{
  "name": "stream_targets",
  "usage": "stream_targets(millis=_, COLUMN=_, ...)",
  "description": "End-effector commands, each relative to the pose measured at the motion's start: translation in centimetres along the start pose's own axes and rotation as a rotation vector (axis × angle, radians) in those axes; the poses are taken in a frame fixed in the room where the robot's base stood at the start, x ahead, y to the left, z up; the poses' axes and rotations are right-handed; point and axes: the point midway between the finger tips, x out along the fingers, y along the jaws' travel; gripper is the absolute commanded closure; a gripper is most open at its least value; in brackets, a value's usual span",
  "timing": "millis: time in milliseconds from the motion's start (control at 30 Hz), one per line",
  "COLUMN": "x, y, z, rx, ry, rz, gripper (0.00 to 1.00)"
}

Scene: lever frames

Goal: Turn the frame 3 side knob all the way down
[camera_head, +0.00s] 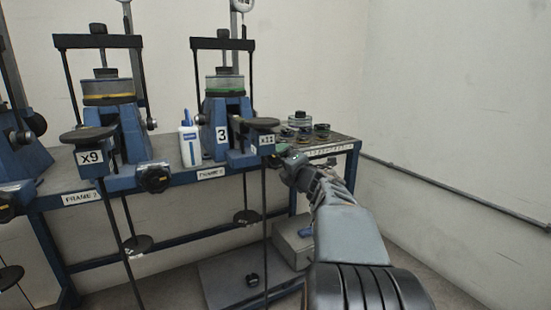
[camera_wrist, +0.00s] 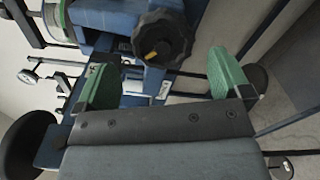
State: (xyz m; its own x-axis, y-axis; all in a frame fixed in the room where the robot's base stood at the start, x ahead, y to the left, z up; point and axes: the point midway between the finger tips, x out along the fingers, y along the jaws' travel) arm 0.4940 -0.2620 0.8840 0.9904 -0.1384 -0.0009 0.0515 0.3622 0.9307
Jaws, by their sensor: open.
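Frame 3 is a blue lever stand with a white "3" plate (camera_head: 222,135) and a green-ringed cell (camera_head: 225,90) in the head view. My gripper (camera_head: 288,163) is at the right end of its blue beam, by the bench edge. In the wrist view the black lobed side knob (camera_wrist: 163,37) with an orange pointer mark shows just beyond the gap between the green-padded fingers of my gripper (camera_wrist: 163,62). The fingers are open and apart, with nothing seen between them. In the head view my gripper largely hides this knob.
A similar frame with an "X9" plate (camera_head: 89,158) and its own black knob (camera_head: 153,178) stands left. A white bottle (camera_head: 190,143) is between the frames. Small round parts (camera_head: 300,120) sit on the bench at right. Thin hanging rods and weights (camera_head: 247,216) are below.

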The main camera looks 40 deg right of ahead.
Motion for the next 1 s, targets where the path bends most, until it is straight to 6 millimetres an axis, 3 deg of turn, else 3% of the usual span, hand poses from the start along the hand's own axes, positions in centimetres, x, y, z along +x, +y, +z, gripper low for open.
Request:
stream_targets(millis=33, x=-0.1, y=1.4, z=0.9, rx=0.001, ry=-0.006, rz=-0.003, gripper=0.04)
stream_targets(millis=167, x=-0.9, y=2.4, z=2.1, rx=0.069, ry=-0.013, rz=-0.036, gripper=0.04)
stream_targets(millis=367, x=-2.7, y=1.5, z=1.6, rx=0.392, ry=-0.011, rz=-0.05, gripper=0.04)
stream_targets(millis=500, x=-3.9, y=-0.5, z=-0.1, rx=0.672, ry=-0.006, rz=-0.023, gripper=0.04)
stream_targets(millis=567, x=-3.9, y=-0.6, z=-0.3, rx=0.729, ry=-0.002, rz=-0.009, gripper=0.04)
stream_targets(millis=767, x=-2.5, y=-0.4, z=-0.3, rx=0.766, ry=0.004, rz=0.001, gripper=0.04)
stream_targets(millis=1000, x=0.9, y=-0.4, z=-0.3, rx=0.762, ry=0.006, rz=0.0, gripper=0.04)
